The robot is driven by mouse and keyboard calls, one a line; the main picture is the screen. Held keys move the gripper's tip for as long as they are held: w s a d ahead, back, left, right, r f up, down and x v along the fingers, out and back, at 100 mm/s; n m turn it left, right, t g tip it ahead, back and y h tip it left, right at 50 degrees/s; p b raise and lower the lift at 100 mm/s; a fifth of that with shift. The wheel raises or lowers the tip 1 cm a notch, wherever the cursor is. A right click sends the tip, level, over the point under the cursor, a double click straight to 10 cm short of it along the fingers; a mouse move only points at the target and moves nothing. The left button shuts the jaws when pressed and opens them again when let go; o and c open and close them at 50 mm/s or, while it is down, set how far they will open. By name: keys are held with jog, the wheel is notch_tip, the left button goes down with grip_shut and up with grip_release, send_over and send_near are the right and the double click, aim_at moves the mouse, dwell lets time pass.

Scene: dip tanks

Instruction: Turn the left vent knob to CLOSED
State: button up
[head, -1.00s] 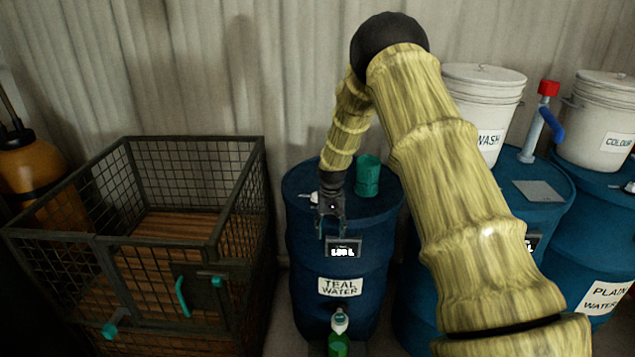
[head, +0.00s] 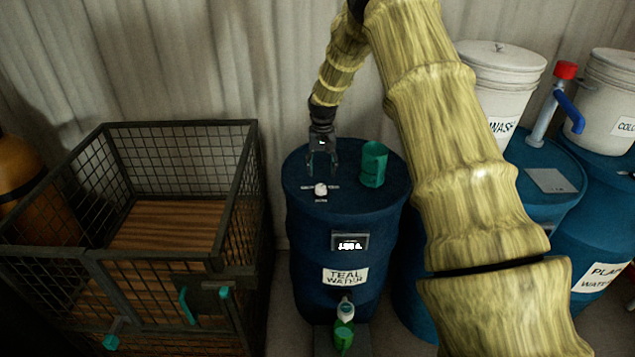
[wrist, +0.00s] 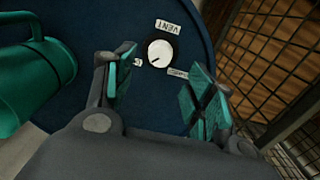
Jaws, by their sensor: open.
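The left vent knob (head: 320,188) is a small white dial on top of the blue barrel labelled TEAL WATER (head: 345,277). In the wrist view the knob (wrist: 160,52) has a dark pointer line and sits near a VENT label (wrist: 168,27). Two more small labels flank it; their words are too small or partly hidden to read. My gripper (head: 322,172) is above the barrel top, just behind the knob in the head view. In the wrist view my gripper (wrist: 160,92) is open, its teal pads apart with the knob showing between and beyond them. It holds nothing.
A wire crate (head: 250,190) is to the left. A green bottle (head: 344,330) is under the barrel's tap. White buckets (head: 500,75) stand on barrels to the right.

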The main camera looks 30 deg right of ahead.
aim_at(321, 186)
jog(key=shift+s+d+f+p, duration=0.1)
jog(key=shift+s+f+p, duration=0.15)
jog(key=shift+f, duration=0.25)
jog(key=shift+s+d+f+p, duration=0.1)
jog(key=shift+s+f+p, duration=0.1)
jog(key=shift+f, duration=0.3)
jog(key=f, duration=0.1)
jog(key=w+f, duration=0.1)
jog(key=f, duration=0.1)
jog(key=w+f+p, duration=0.1)
jog(key=shift+a+f, duration=0.15)
jog(key=shift+f, duration=0.1)
jog(key=shift+s+f, duration=0.15)
jog(key=shift+f, duration=0.15)
jog(key=shift+s+f, duration=0.15)
jog(key=shift+s, duration=0.25)
jog(key=shift+w+f, duration=0.4)
jog(key=shift+f, duration=0.1)
jog(key=shift+s+r, duration=0.15)
jog(key=shift+s, duration=0.05)
jog(key=shift+c, duration=0.9)
jog(key=c, duration=0.9)
